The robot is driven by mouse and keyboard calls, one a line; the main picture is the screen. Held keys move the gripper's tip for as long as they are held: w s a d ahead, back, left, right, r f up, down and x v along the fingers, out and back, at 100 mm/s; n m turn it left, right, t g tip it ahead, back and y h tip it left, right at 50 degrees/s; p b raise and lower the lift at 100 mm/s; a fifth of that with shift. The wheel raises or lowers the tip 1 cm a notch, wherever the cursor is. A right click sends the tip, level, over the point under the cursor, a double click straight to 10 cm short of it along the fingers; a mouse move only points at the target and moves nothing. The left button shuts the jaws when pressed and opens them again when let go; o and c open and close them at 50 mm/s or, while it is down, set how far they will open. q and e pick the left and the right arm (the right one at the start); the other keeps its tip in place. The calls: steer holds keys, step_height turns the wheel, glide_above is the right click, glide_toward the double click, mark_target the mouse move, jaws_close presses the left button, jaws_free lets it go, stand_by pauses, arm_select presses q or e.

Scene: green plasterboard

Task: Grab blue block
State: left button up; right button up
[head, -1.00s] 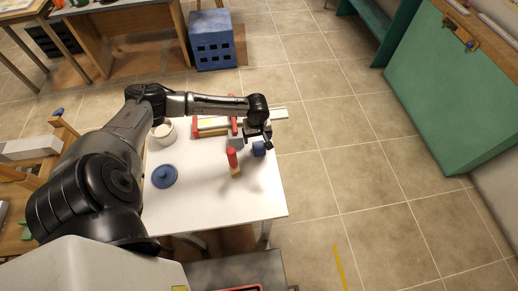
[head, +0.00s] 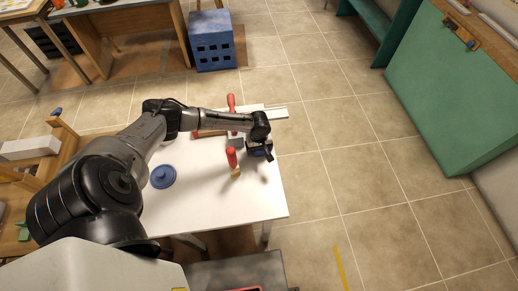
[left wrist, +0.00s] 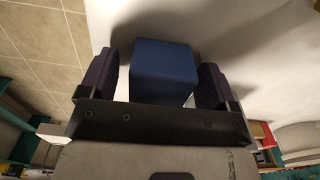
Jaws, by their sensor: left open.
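The blue block (left wrist: 163,72) sits between the two open fingers of my left gripper (left wrist: 160,82) in the left wrist view. A gap shows on each side of the block, so the fingers do not appear to press on it. In the head view my left gripper (head: 260,152) is low over the right part of the white table (head: 210,205). It hides most of the block (head: 259,153) there. My right gripper is not in view.
A red-topped upright piece (head: 231,158) stands just left of the gripper. A blue round lid (head: 163,176) lies at the left. The table's right edge is close to the gripper.

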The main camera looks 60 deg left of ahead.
arm_select(q)
steer(key=shift+c, duration=0.4)
steer(key=c, duration=0.9)
steer(key=shift+r, duration=0.1)
steer(key=shift+c, duration=0.2)
